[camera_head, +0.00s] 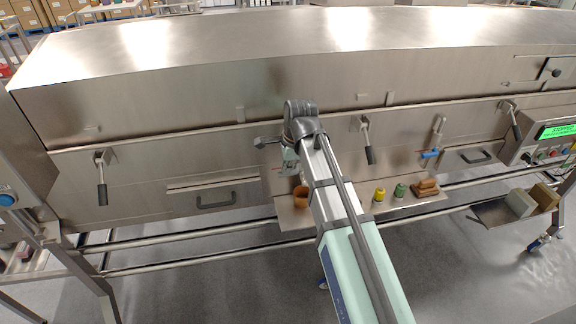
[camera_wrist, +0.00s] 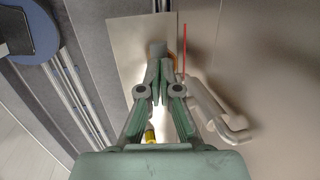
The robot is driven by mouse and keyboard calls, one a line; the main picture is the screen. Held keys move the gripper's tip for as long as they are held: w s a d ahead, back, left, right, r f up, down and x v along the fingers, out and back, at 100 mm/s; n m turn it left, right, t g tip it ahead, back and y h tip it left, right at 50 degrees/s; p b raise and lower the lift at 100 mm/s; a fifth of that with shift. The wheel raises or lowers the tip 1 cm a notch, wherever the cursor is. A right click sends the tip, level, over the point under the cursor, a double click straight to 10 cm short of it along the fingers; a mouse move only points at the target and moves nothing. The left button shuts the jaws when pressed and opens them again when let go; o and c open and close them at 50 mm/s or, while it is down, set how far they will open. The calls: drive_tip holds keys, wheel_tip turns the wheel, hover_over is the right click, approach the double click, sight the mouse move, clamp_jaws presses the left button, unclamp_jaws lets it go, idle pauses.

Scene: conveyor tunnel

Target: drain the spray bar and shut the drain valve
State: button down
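My gripper (camera_wrist: 159,62) points down at the tunnel's front, beside the drain pipe; its two fingers come together at the tips, and I see nothing held between them. A thin red lever (camera_wrist: 184,52) stands just right of the fingertips in the wrist view, apart from them. The pale bent drain pipe (camera_wrist: 222,118) runs along the wall right of my gripper. An orange-brown cup (camera_head: 300,197) stands on the shelf below my gripper, mostly hidden behind the fingertips in the wrist view. A second pipe with a blue lever (camera_head: 430,154) is farther right, the lever roughly level. The spray bar is not visible.
The shelf (camera_head: 290,218) also carries a yellow pot (camera_head: 380,195), a green pot (camera_head: 400,190) and brown blocks (camera_head: 427,187). Door latches (camera_head: 367,140) and a drawer handle (camera_head: 216,200) stick out from the front. The panel display (camera_head: 560,130) is green and reads STOPPED.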

drive_tip(key=shift+s+a+f, duration=0.1)
drive_tip(key=shift+s+f, duration=0.05)
drive_tip(key=shift+f, duration=0.15)
drive_tip(key=a+v, duration=0.2)
drive_tip(key=v, duration=1.2)
drive_tip(key=shift+r, duration=0.4)
drive_tip(key=shift+d, duration=0.1)
